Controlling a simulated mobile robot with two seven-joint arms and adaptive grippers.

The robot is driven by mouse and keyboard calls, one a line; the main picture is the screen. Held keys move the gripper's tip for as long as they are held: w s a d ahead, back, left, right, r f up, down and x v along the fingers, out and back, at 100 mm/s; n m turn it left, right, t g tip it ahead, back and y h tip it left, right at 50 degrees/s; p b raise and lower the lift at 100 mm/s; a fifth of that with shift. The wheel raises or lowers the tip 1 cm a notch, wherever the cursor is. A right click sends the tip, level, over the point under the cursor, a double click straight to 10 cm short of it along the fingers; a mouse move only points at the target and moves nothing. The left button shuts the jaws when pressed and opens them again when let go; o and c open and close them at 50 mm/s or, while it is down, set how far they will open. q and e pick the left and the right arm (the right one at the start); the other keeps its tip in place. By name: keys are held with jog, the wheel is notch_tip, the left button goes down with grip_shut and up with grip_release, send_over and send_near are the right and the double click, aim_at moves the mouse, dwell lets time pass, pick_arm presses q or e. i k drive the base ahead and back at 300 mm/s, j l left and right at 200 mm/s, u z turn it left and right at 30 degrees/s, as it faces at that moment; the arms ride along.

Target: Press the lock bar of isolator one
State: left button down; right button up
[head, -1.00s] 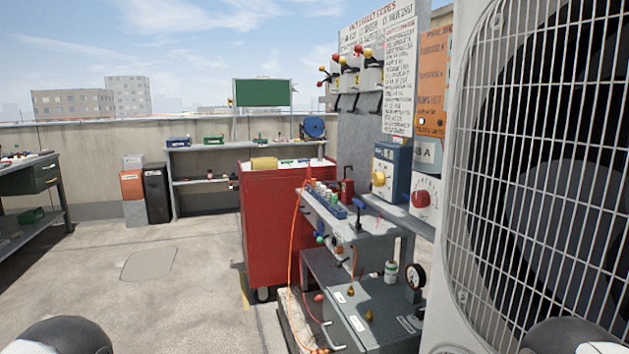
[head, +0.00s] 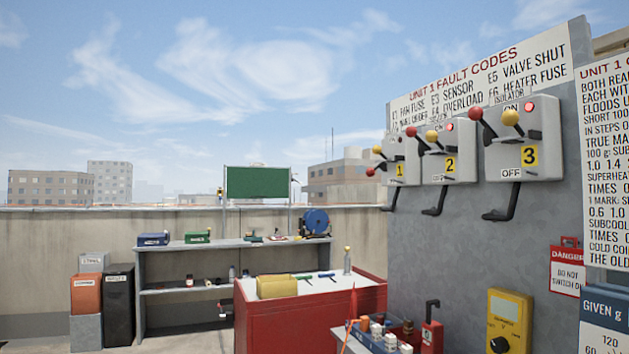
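Isolator one (head: 402,160), a grey box with a yellow "1" label, is the farthest of three on the grey panel (head: 450,250). A yellow-knobbed lever (head: 378,150) and a red-knobbed lever (head: 370,171) stick out on its left, the red knob lower than the yellow. A black bent bar (head: 390,199) hangs below the box; I cannot tell whether this is the lock bar. Isolator two (head: 449,155) partly overlaps isolator one's right side. Neither of my grippers shows.
Isolator three (head: 527,145) is nearest. Below stand a red cabinet (head: 300,325), a blue tray of bottles (head: 375,340) and a yellow meter (head: 509,320). A red danger tag (head: 566,272) hangs at right. A shelf (head: 180,250) stands by the back wall.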

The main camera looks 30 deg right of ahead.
aim_at(376, 149)
jog(key=i+j+z, duration=0.15)
jog(key=i+z, duration=0.3)
jog(key=i, duration=0.15)
jog(key=i+j+z, duration=0.4)
jog(key=i, duration=0.15)
jog(key=i+j+z, duration=0.85)
jog(key=j+z, duration=0.25)
jog(key=i+j+z, duration=0.15)
jog(key=z, duration=0.15)
jog(key=i+j+z, duration=0.1)
jog(key=j+z, duration=0.25)
jog(key=j, duration=0.15)
